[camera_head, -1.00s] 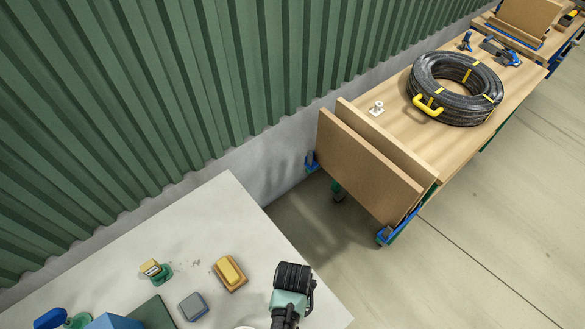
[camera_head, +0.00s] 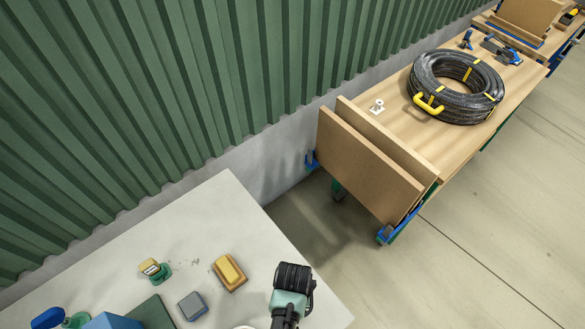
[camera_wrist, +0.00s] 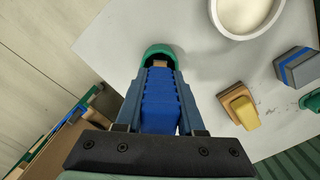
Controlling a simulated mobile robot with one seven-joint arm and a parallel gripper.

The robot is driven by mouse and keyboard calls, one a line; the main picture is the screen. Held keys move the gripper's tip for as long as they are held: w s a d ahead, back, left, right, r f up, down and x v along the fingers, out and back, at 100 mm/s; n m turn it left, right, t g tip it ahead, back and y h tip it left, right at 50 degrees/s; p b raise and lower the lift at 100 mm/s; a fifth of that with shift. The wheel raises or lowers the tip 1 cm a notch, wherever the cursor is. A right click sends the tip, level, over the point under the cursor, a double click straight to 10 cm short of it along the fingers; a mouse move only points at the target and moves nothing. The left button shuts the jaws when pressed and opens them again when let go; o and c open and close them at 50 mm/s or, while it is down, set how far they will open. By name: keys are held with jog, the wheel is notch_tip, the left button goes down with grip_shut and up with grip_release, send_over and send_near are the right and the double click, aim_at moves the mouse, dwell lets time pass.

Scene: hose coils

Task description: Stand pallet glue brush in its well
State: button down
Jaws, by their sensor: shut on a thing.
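My gripper (camera_wrist: 160,78) shows in the wrist view, its two fingers shut on the sides of a blue block-like part, which I take to be the glue brush (camera_wrist: 160,108). A small tan part shows at its far end, between the fingertips. A green rounded rim with a dark inside, likely the well (camera_wrist: 158,50), shows just past the fingertips on the pale table. The tan part overlaps this rim in view; I cannot tell whether it is inside or above it.
A white bowl (camera_wrist: 248,12), a brown-and-yellow block (camera_head: 230,271) and a grey-blue block (camera_head: 193,305) stand on the table (camera_head: 212,205). A green holder (camera_head: 160,274) with a yellow-topped item is further left. The table's right edge is close to my arm. A cart holds a hose coil (camera_head: 455,87).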

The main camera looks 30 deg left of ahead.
jog(key=shift+c, duration=2.2)
grip_release()
jog(key=shift+r, duration=0.1)
jog(key=shift+w+r+p, duration=0.15)
jog(key=shift+r+p, duration=3.75)
jog(key=shift+p, duration=0.05)
jog(key=shift+a+r, duration=0.1)
notch_tip(320, 180, up, 13)
jog(key=b, duration=0.2)
jog(key=shift+w, duration=0.3)
